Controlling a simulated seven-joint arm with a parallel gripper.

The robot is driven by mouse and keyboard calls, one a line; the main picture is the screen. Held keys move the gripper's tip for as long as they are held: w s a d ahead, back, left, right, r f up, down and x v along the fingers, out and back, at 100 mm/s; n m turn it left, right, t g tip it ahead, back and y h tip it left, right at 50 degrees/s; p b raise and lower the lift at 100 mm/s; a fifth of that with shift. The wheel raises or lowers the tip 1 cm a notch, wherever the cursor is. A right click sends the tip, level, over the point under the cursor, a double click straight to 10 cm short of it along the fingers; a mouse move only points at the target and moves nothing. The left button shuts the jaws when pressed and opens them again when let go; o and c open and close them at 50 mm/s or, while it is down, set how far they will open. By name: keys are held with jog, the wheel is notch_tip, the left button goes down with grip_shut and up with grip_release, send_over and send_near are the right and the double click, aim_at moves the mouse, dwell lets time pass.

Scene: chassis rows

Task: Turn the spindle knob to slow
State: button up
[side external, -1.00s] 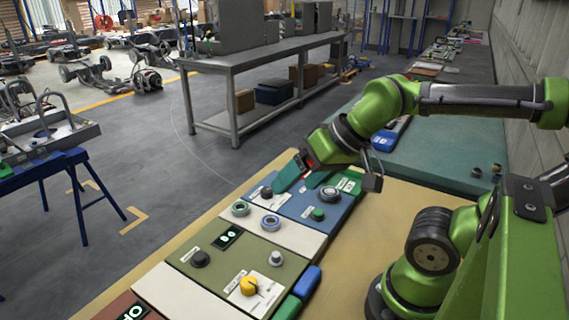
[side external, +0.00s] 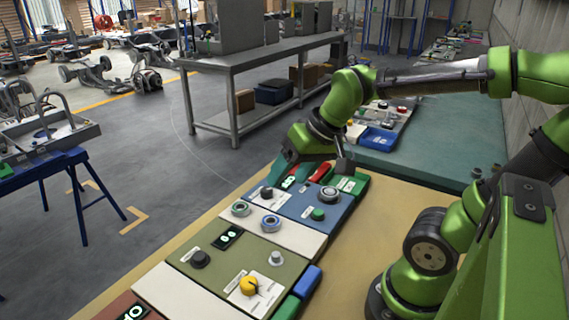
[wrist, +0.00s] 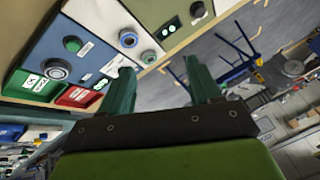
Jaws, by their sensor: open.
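I cannot read which knob is the spindle knob. On the blue panel (side external: 292,207) stand a dark knob (side external: 266,192), a green knob (side external: 318,214) and a grey-ringed round control (side external: 328,195). On the olive panel (side external: 225,270) stand a black knob (side external: 200,258), a yellow knob (side external: 249,286) with a dark pointer on a white plate, and a small grey knob (side external: 276,258). My gripper (wrist: 160,85) is open and empty. In the side view it hangs by the far end of the blue panel, beyond the dark knob, touching no knob that I can see.
Two ringed round parts (side external: 240,208) (side external: 270,223) sit on the pale strip between the panels. Tan bench top lies bare to the right. A grey table (side external: 240,68) stands behind.

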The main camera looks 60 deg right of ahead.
jog(key=w+d+n+g, duration=0.1)
jog(key=w+d+g, duration=0.1)
jog(key=w+d, duration=0.55)
jog(key=n+g+h, duration=0.1)
jog(key=n+g, duration=0.3)
jog(key=n, duration=0.2)
send_over(266, 189)
notch_tip(266, 189, down, 3)
notch_tip(266, 189, down, 16)
jog(key=c, duration=1)
jog(key=shift+c, duration=0.2)
